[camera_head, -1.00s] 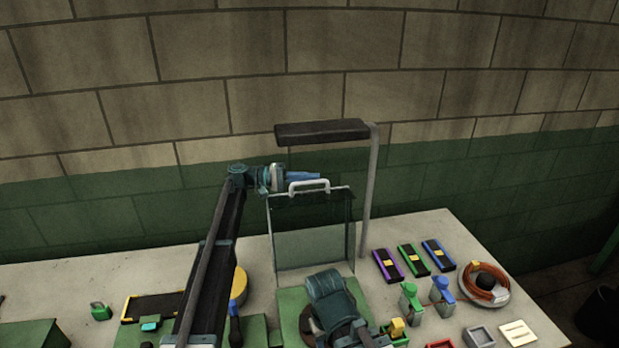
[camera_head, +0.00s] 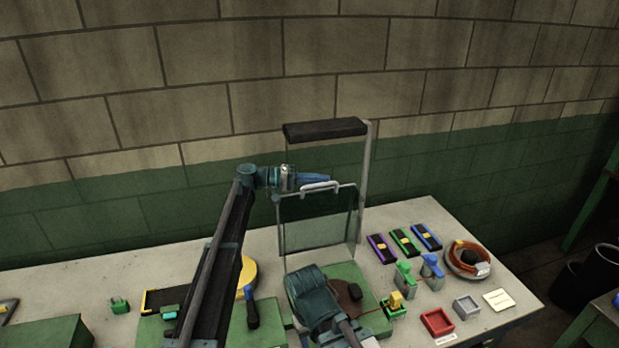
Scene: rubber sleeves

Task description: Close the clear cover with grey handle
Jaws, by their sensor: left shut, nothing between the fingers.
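The clear cover (camera_head: 318,222) stands upright and open at the back of a green base plate (camera_head: 349,273). Its grey handle (camera_head: 320,187) is on the top edge. My left gripper (camera_head: 318,178) is shut and empty, pointing right, just above and behind the handle in the picture. I cannot tell whether it touches the handle. My right arm's blue-grey link (camera_head: 313,293) shows low in front of the cover, hiding part of the base plate. My right gripper is not clearly in view.
A dark lamp (camera_head: 325,130) on a post stands over the cover. Purple, green and blue trays (camera_head: 404,242), an orange cable coil (camera_head: 466,258), small clamps (camera_head: 405,273) and a red box (camera_head: 436,321) lie to the right.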

